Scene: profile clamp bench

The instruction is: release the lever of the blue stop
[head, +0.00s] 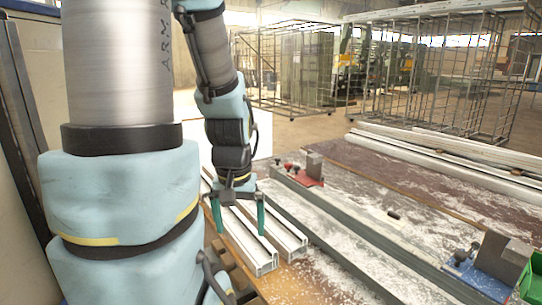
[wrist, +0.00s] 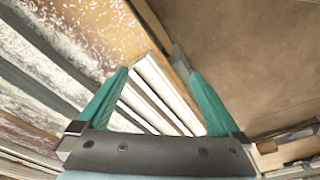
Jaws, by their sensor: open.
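The blue stop (head: 480,275) sits at the lower right of the head view, on the long metal rail, with a dark upright block beside it. Its small dark lever (head: 462,255) shows on its left part; whether it is up or down is too small to tell. My gripper (head: 239,218) has green fingers, spread apart and empty. It hangs over the white profiles (head: 254,246), well to the left of the blue stop. In the wrist view my gripper (wrist: 160,82) is open above the profile ends (wrist: 160,95). The blue stop is not seen in the wrist view.
A red stop (head: 305,177) with a dark block stands at the rail's far end. The metal rail (head: 350,236) runs between the stops. White shavings cover the bench. More long profiles (head: 450,168) lie at the back right. A green bin (head: 533,278) is at the right edge.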

